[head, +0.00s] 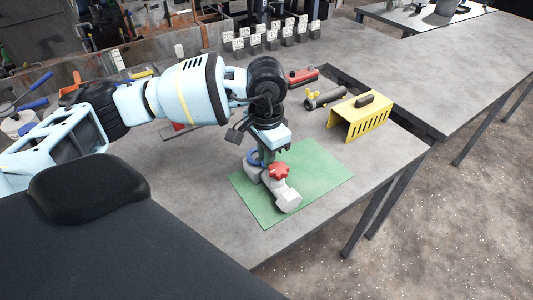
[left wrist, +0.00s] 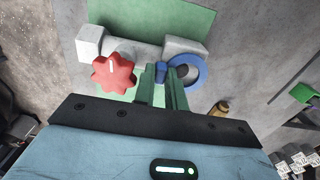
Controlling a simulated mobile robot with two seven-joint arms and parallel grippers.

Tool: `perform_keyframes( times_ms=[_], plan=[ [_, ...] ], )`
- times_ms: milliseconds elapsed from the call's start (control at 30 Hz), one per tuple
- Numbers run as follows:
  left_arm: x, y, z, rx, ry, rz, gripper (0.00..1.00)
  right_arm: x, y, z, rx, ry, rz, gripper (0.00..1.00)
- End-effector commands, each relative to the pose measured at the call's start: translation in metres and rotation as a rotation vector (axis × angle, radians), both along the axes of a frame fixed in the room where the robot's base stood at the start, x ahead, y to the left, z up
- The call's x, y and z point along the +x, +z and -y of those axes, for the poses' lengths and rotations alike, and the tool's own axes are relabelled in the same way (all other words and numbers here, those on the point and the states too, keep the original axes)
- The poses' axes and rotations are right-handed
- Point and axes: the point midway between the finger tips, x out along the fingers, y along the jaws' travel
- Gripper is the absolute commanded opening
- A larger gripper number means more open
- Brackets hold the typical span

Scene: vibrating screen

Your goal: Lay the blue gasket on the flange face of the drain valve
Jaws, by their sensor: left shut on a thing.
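The drain valve is a grey body (head: 288,199) with a red star-shaped handwheel (head: 278,171), lying on a green mat (head: 325,177). In the left wrist view its grey body (left wrist: 148,51) runs across the top, with the red handwheel (left wrist: 113,73) at left. The blue gasket (head: 253,157) is a ring with a tab, at the valve's far-left end; the ring (left wrist: 187,72) also shows in the left wrist view, overlapping the grey end block. My left gripper (left wrist: 161,76) is shut on the gasket's tab. I cannot tell whether the ring touches the flange face. My right gripper is not in view.
A yellow slotted cover (head: 368,118), a dark cylinder with a yellow handle (head: 325,98) and a red tool (head: 303,75) lie behind the mat. Several white-faced blocks (head: 272,38) stand at the back.

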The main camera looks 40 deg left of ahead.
Motion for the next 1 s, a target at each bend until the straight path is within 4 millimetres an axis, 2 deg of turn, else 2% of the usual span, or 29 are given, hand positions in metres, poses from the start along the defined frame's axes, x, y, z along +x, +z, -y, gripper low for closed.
perform_keyframes(
  times_ms=[467, 500, 667, 1000],
  plan=[
    [0.0, -0.0089, -0.0001, 0.0, 0.0, 0.0, 0.0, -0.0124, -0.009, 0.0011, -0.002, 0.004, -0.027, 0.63],
    [0.0001, -0.0084, -0.0001, 0.0, 0.0, 0.001, 0.17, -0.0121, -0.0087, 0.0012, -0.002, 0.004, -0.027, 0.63],
    [0.0, -0.0081, 0.0001, 0.0, 0.0, 0.0, 0.37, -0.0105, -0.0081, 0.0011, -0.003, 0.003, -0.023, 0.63],
    [-0.0002, -0.0079, 0.0005, -0.001, -0.001, 0.0, 0.38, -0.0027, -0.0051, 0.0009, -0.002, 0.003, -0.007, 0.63]
  ],
)
